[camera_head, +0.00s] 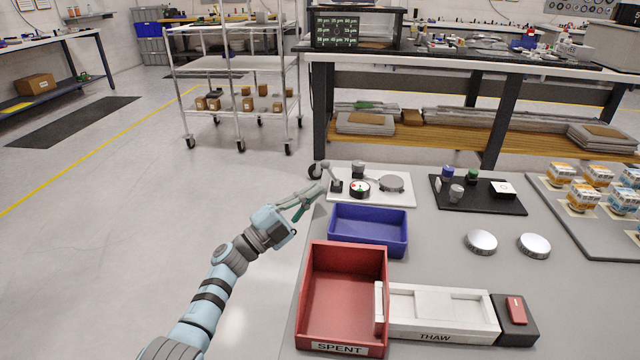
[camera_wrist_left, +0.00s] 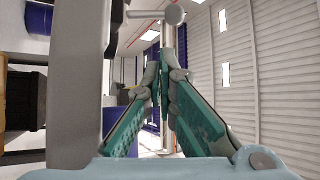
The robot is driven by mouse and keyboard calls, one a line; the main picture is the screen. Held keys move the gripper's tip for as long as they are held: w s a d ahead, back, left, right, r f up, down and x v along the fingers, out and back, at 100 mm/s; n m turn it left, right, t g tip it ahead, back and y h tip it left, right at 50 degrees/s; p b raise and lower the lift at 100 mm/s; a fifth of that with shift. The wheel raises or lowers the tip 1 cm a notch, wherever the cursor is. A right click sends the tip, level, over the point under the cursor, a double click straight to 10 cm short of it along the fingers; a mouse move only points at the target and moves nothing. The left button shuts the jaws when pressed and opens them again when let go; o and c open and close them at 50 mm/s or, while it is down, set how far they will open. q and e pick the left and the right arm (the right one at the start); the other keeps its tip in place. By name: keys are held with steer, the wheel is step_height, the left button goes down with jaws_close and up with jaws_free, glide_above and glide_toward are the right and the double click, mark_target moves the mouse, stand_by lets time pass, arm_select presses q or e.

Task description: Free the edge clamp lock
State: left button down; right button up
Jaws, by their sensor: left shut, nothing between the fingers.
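The mirror fixture is a white plate (camera_head: 400,200) on the near grey table, bearing a round silver disc (camera_head: 391,184), a dial with red and green marks (camera_head: 359,188) and a dark knob (camera_head: 358,169). At its left edge stands a small grey lever with a rounded end (camera_head: 326,166), apparently the edge clamp lock. My left gripper (camera_head: 316,192) is shut and empty, just left of the lever's base. In the left wrist view its fingertips (camera_wrist_left: 161,82) meet in front of a grey post with a round knob (camera_wrist_left: 175,14). I cannot tell whether they touch it.
A blue bin (camera_head: 368,246) stands in front of the fixture, with a red SPENT bin (camera_head: 300,320) and a white THAW tray (camera_head: 430,334) nearer. A black tray (camera_head: 500,205) and two silver discs (camera_head: 482,242) lie to the right. Floor is open left.

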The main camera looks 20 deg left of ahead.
arm_select(q)
steer(key=v, duration=0.3)
steer(key=shift+d+f+b, duration=0.1)
steer(key=shift+f+b, duration=0.2)
steer(key=shift+f, duration=0.05)
arm_select(e)
steer(key=shift+w+a+f+t, duration=0.1)
steer(key=shift+w+a+t, duration=0.05)
steer(key=shift+w, duration=0.2)
steer(key=shift+w+a+f+t, duration=0.1)
steer(key=shift+w+t, duration=0.05)
steer(key=shift+w, duration=0.2)
arm_select(q)
steer(key=shift+s, duration=0.1)
